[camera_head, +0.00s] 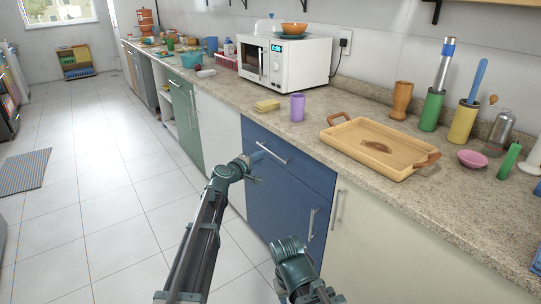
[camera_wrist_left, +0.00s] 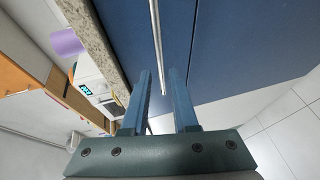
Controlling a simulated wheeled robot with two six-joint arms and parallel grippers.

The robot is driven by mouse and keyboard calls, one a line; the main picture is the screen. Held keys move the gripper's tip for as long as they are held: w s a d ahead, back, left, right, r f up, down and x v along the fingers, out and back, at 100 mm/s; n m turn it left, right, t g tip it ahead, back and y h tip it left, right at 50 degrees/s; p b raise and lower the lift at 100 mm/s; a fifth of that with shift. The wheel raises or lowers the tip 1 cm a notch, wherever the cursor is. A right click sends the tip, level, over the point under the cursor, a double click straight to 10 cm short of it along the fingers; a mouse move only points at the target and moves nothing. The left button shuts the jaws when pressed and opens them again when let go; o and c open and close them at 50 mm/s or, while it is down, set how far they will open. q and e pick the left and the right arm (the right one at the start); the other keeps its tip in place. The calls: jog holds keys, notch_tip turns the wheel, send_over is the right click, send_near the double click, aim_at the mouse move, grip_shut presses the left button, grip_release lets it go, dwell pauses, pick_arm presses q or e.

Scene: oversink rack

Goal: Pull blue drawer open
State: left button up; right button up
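The blue drawer (camera_head: 305,174) is the top front of the blue cabinet under the counter and looks shut. Its straight metal handle (camera_head: 272,153) is in front of it. My left gripper (camera_head: 257,168) is close to the drawer front, near the handle's left end. In the left wrist view the handle (camera_wrist_left: 157,45) ends between the tips of my left gripper's two blue fingers (camera_wrist_left: 161,74). The fingers are apart, with a gap on both sides of the bar.
A blue door (camera_head: 270,204) with its own handle (camera_head: 311,224) is below the drawer. The stone counter above holds a wooden tray (camera_head: 375,143), a purple cup (camera_head: 297,107), a yellow sponge (camera_head: 267,105) and a microwave (camera_head: 283,61).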

aim_at(271, 152)
pick_arm(q)
jog(key=b+x, duration=0.1)
jog(key=x, duration=0.6)
jog(key=shift+w+d+f, duration=0.1)
jog(key=shift+w+d, duration=0.15)
grip_shut()
dwell(1.1)
